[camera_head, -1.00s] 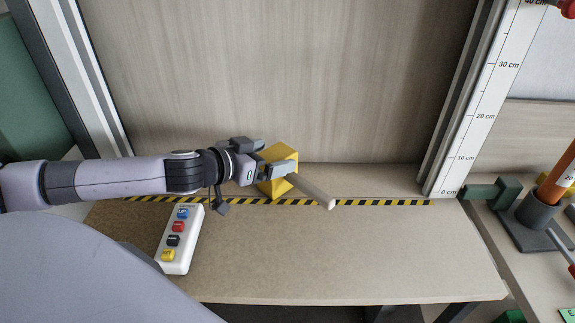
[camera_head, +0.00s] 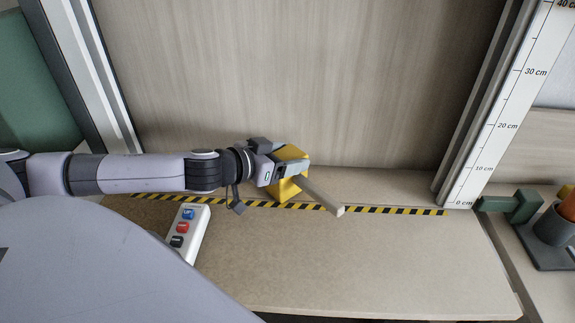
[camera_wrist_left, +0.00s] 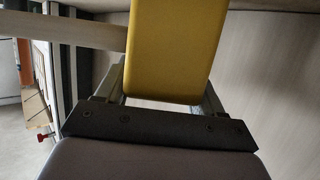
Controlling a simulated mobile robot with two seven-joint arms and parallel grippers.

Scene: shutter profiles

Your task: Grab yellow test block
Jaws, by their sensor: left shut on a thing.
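The yellow test block (camera_head: 287,188) is at the black-and-yellow striped line, in front of the wood-grain panel. My left gripper (camera_head: 289,168) reaches in from the left and is shut on the block. A pale rod-like handle sticks out from the block toward the lower right. In the left wrist view the yellow block (camera_wrist_left: 172,50) fills the space between the fingers, and a pale bar runs to its left. I cannot tell whether the block touches the surface. My right gripper is not in view.
A white control box (camera_head: 187,233) with coloured buttons lies on the bench (camera_head: 350,260), left of centre. A height scale (camera_head: 497,115) stands on the right frame post. A green clamp-like part (camera_head: 510,205) and a grey holder (camera_head: 553,228) are at the far right. The bench's right half is clear.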

